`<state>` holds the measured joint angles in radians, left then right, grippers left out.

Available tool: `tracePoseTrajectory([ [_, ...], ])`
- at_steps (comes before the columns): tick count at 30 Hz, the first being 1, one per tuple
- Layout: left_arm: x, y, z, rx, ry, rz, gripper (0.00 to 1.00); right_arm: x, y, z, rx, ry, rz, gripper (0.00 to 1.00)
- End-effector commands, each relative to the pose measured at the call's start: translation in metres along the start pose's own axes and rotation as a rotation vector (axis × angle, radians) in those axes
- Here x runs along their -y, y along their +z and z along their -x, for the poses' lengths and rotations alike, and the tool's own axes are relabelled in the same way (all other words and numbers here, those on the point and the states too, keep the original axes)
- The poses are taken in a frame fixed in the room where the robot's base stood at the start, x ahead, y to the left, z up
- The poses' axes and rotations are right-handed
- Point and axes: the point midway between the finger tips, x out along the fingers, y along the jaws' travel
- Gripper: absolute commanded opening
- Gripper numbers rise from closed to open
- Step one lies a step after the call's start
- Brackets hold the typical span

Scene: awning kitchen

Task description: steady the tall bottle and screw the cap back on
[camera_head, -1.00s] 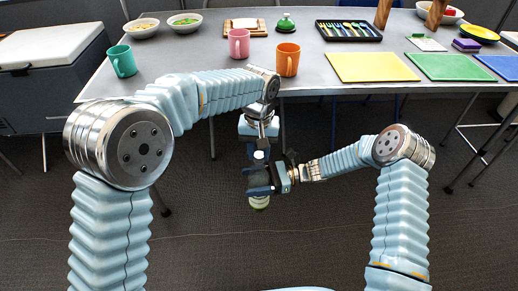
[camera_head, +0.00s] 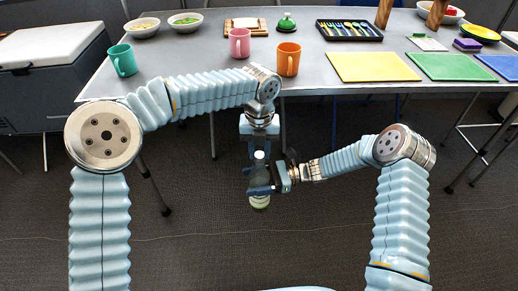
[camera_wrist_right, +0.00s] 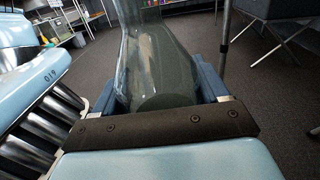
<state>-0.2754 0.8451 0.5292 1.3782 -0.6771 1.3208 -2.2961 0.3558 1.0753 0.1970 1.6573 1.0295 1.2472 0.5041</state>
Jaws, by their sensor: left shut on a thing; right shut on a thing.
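The bottle's clear side fills the middle of the right wrist view (camera_wrist_right: 158,65) between the fingers. A small white cap (camera_head: 259,154) shows at the bottle's top. My left gripper (camera_head: 261,146) points down from above and is shut on the cap. I cannot tell whether the cap is threaded on the neck.
The grey table (camera_head: 190,60) stands beyond my arms. A teal mug (camera_head: 123,62), a pink mug (camera_head: 239,44) and an orange mug (camera_head: 288,60) are near its front. A yellow mat (camera_head: 372,67) and a green mat (camera_head: 453,67) lie at right. The floor space around the bottle is clear.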

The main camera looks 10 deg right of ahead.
Motion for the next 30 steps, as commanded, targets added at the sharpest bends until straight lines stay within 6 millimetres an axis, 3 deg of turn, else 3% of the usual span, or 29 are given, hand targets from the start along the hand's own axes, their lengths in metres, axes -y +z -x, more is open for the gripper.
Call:
tracePoseTrajectory([
  [6, 0.0022, -0.0016, -0.0048, -0.011, -0.002, -0.669, 0.03, -0.0002, -0.0001, -0.0001, 0.000, 0.001, 0.001, 0.00],
  [9, 0.0030, -0.0022, -0.0040, -0.010, -0.003, -0.800, 0.03, 0.0000, 0.0003, -0.0002, 0.000, 0.000, 0.000, 0.00],
  [22, 0.0014, -0.0006, -0.0002, 0.001, 0.003, -0.877, 0.03, 0.0000, 0.0003, -0.0001, 0.000, 0.000, 0.000, 0.00],
  [23, 0.0014, -0.0006, -0.0002, 0.001, 0.003, -0.876, 0.35, 0.0000, 0.0003, -0.0001, 0.000, 0.000, 0.001, 0.00],
  [27, 0.0014, -0.0006, -0.0002, 0.001, 0.002, -0.876, 0.56, 0.0000, 0.0003, -0.0001, 0.000, 0.000, 0.000, 0.00],
  [30, 0.0015, -0.0006, -0.0002, 0.001, 0.002, -0.875, 0.56, 0.0000, 0.0003, -0.0001, 0.000, 0.000, 0.000, 0.00],
])
